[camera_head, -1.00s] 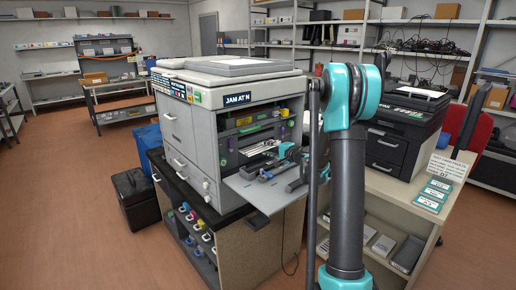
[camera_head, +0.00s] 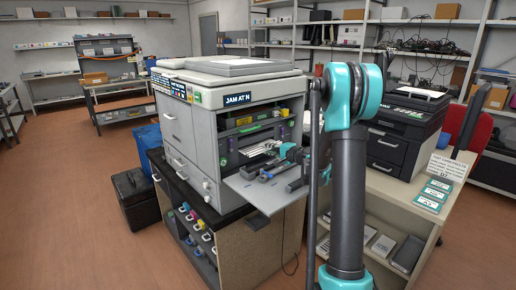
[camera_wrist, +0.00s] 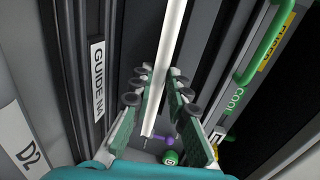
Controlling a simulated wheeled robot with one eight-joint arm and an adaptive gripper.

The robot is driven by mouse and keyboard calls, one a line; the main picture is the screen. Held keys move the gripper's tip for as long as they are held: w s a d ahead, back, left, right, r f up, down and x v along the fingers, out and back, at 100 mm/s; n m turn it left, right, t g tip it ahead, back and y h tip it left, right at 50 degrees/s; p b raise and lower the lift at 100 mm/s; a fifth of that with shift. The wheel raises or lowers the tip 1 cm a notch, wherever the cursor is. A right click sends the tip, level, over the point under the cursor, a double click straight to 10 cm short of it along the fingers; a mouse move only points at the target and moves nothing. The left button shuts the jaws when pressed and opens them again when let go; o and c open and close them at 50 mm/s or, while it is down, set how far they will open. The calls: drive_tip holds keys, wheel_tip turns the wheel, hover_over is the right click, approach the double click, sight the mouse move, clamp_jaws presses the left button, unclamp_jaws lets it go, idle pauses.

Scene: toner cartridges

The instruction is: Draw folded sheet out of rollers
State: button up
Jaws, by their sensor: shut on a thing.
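The folded sheet (camera_wrist: 168,60) shows in the wrist view as a narrow white strip, seen nearly edge-on, running from the top edge down between my fingers. My gripper (camera_wrist: 160,90) is shut on it, with green ribbed pads on both sides. In the head view my gripper (camera_head: 283,162) is in front of the printer's open bay, above the lowered grey door. White strips (camera_head: 262,149) show in the bay beside it; I cannot tell which is the sheet. The rollers are not clearly visible.
The printer (camera_head: 195,135) has its front door (camera_head: 255,192) folded down. A green handle (camera_wrist: 265,45) stands on the right. A purple and a green knob (camera_wrist: 170,157) lie below.

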drive_tip(key=shift+f+v, duration=0.2)
drive_tip(key=shift+v, duration=0.75)
drive_tip(key=shift+f+v, duration=0.2)
drive_tip(key=shift+v, duration=0.75)
drive_tip(key=shift+f+v, duration=0.2)
drive_tip(key=shift+v, duration=0.75)
drive_tip(key=shift+c, duration=0.7)
drive_tip(key=shift+d, duration=0.1)
drive_tip(key=s+d+r, duration=0.3)
drive_tip(key=s+r, duration=0.2)
drive_tip(key=shift+d, duration=0.25)
drive_tip(key=shift+s, duration=0.1)
